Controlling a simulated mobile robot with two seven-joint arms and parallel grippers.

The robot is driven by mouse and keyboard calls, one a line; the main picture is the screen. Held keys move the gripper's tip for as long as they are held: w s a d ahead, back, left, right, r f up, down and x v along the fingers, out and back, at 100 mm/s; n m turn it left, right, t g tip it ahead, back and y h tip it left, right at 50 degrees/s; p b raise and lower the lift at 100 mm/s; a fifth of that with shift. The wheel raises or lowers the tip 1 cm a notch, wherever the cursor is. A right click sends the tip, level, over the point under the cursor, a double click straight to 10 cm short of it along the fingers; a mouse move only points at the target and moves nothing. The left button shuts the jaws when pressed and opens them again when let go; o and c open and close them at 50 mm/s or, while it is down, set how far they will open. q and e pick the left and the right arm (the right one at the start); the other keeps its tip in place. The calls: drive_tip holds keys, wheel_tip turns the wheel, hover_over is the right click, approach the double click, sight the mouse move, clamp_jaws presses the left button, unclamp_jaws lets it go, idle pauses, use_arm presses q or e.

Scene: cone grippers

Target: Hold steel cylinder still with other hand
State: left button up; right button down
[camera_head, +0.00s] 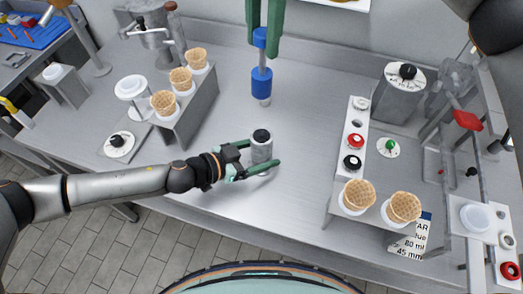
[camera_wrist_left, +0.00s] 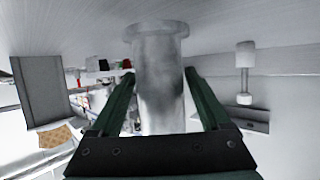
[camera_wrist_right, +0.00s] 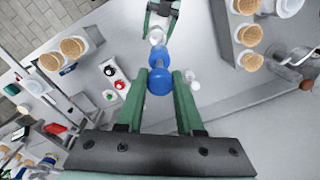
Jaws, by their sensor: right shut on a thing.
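The steel cylinder (camera_head: 261,152), with a dark round top, stands upright on the steel table. My left gripper (camera_head: 251,158) has its green fingers on either side of it. In the left wrist view the cylinder (camera_wrist_left: 160,85) stands between the fingers (camera_wrist_left: 160,108), with a narrow gap seeming to show at each side. My right gripper (camera_head: 265,30) is shut on the upper blue end of a blue tool (camera_head: 262,82) with a steel tip. The tool hangs upright beyond the cylinder, apart from it. In the right wrist view the blue handle (camera_wrist_right: 159,82) is between the fingers.
A stand (camera_head: 198,112) with several waffle cones is at left. A white strip with red and black knobs (camera_head: 355,141) and a front stand with two cones (camera_head: 358,194) are at right. The table between is clear.

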use_arm(q)
drive_tip(key=shift+w+r, duration=0.1)
idle(0.4)
drive_tip(key=shift+m+g+h, duration=0.5)
drive_tip(key=shift+m+g, duration=0.4)
drive_tip(key=shift+m, duration=0.1)
drive_tip(key=shift+m+g+h, duration=0.6)
drive_tip(key=shift+m+g, duration=0.7)
drive_tip(key=shift+g, duration=0.2)
clamp_jaws()
drive_tip(key=shift+s+d, duration=0.1)
drive_tip(key=shift+s, duration=0.1)
